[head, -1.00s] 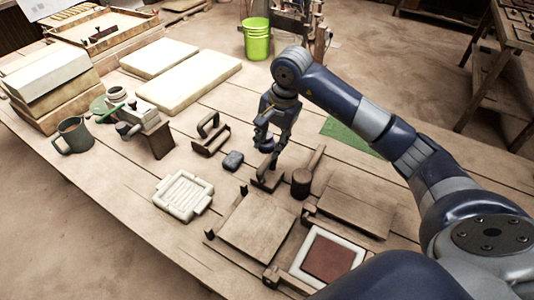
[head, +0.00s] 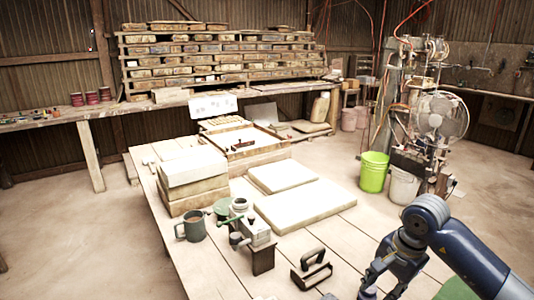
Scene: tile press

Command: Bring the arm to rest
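My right arm (head: 465,248) comes in from the lower right of the head view. Its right gripper (head: 370,285) hangs low over the right side of the work table (head: 215,255), near the bottom edge of the picture. Its fingertips are partly cut off, so I cannot tell whether it is open or shut, and I see nothing clearly held in it. A handled wooden tool (head: 311,270) lies on the table to the left of the gripper, apart from it. My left gripper is not in view.
The table also holds a dark mug (head: 191,228), a clamp-like device on a block (head: 250,230), pale slabs (head: 305,206) and stacked boxes (head: 193,175). A green bucket (head: 373,171) and a fan (head: 441,116) stand behind on the right.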

